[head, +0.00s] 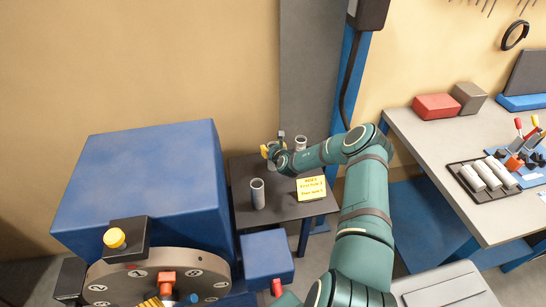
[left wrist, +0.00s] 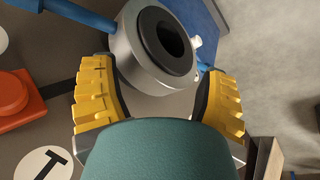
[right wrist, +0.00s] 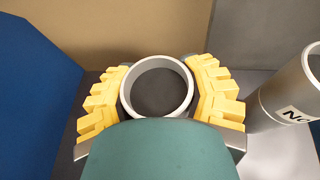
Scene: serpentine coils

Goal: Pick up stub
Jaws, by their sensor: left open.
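A grey hollow stub (right wrist: 186,108) stands between the yellow fingers of my right gripper (right wrist: 164,66). Both fingers press against its sides, so the gripper looks shut on it. In the head view my right gripper (head: 272,150) is over the back of a small dark table (head: 240,172); I cannot tell whether the stub touches the tabletop. Another grey tube (head: 257,194) stands nearer the front, and one (head: 300,143) at the back right. My left gripper (left wrist: 158,72) is open at a metal cylinder with a black bore (left wrist: 124,62) by the round dial plate (head: 190,262).
A yellow note (head: 311,188) lies at the small table's right. A blue machine box (head: 140,180) with a yellow button (head: 114,238) is at left. A workbench (head: 425,140) at right holds a rack of grey tubes (head: 482,175) and red and brown blocks.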

